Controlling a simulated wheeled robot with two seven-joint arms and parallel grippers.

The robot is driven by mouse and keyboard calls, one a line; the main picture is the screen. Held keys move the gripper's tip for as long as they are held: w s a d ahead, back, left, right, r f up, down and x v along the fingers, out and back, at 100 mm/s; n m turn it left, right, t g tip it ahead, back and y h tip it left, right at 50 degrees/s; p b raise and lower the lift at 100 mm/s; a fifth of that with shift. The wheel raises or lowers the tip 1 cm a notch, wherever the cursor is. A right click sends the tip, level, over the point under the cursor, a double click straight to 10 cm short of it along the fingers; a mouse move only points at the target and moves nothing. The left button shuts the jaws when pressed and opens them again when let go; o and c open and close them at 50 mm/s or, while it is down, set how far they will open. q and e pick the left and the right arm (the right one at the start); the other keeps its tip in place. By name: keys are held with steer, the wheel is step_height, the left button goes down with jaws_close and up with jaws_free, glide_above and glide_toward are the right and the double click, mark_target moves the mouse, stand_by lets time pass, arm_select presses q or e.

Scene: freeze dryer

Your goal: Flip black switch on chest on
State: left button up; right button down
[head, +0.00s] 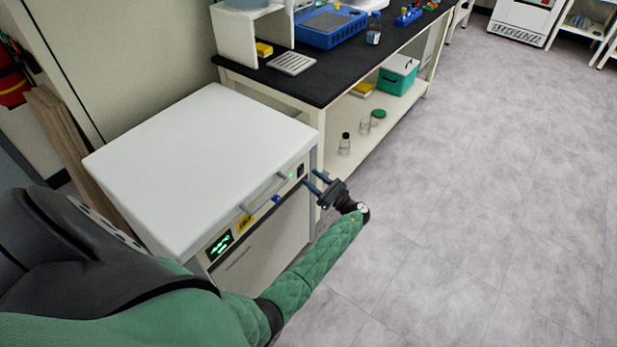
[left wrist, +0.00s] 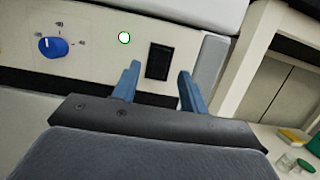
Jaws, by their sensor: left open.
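The white chest (head: 200,160) stands at the left in the head view, with a control panel along its front upper edge. The black switch (head: 300,170) is near the panel's right end. It shows as a dark upright rectangle in the left wrist view (left wrist: 159,61); I cannot tell its rocker position. My left gripper (head: 310,177) is open in front of the panel. In the left wrist view its two blue fingers (left wrist: 160,78) flank the switch, with nothing between them. My right gripper is not in view.
A blue knob (left wrist: 52,46) and a display with green characters (head: 219,246) are on the same panel. A black-topped bench (head: 330,80) stands just behind the chest, with bottles on its lower shelf (head: 360,145). The grey floor (head: 470,210) at right is clear.

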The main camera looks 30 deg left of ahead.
arm_select(q)
steer(key=shift+b+v, duration=0.4)
steer(key=shift+v, duration=1.95)
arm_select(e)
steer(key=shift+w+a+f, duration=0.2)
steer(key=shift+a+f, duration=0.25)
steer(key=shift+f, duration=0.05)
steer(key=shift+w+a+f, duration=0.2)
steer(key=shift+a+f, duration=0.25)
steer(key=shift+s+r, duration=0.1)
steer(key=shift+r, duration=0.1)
